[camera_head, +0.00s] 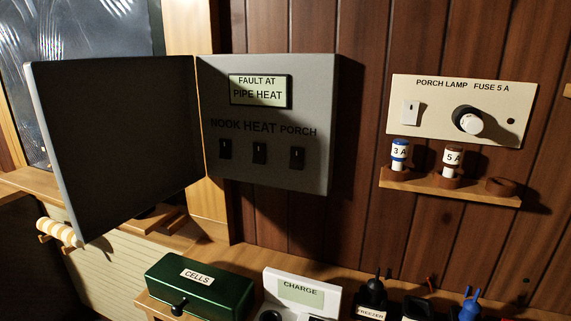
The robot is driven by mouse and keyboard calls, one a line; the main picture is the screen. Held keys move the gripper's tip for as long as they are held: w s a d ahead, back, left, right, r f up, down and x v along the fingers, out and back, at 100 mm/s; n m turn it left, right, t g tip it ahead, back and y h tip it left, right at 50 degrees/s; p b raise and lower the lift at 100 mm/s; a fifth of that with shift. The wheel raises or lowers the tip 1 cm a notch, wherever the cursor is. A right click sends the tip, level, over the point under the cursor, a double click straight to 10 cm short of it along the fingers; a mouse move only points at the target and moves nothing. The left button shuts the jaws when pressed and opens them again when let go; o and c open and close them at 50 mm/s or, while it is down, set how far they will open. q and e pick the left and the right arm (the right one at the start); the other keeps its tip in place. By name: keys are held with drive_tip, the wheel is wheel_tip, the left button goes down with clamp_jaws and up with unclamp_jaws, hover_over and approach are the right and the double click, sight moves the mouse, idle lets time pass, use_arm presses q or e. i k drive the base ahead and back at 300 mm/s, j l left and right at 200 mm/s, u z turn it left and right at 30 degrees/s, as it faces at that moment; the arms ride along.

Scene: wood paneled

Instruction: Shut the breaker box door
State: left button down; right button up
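The grey breaker box (266,155) is mounted on the wood paneled wall, left of centre. Its face has a lit display reading "FAULT AT PIPE HEAT" (260,90) and three dark switches (260,153) labelled NOOK, HEAT and PORCH. The breaker box door (120,145) is wide open. It is hinged at the box's left edge and swings out to the left, with its dark inner face showing. Neither of my grippers shows in this view.
A green CELLS box (200,290) and a white CHARGE unit (300,290) stand on the counter below. To the right are a PORCH LAMP panel (440,95) and a small shelf (440,193) holding fuses. A striped roll (58,232) lies below the door.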

sight(123, 137)
drive_tip(key=j+z, duration=0.2)
drive_tip(key=z, duration=0.35)
drive_tip(key=i+j+z, duration=0.1)
drive_tip(key=j+z, duration=0.2)
drive_tip(key=j, duration=0.75)
drive_tip(key=j+z, duration=0.35)
drive_tip(key=j, duration=1.1)
drive_tip(key=k+j, duration=0.1)
drive_tip(key=j, duration=0.25)
drive_tip(key=k+j+z, duration=0.1)
drive_tip(key=k, duration=0.45)
drive_tip(key=i, duration=0.3)
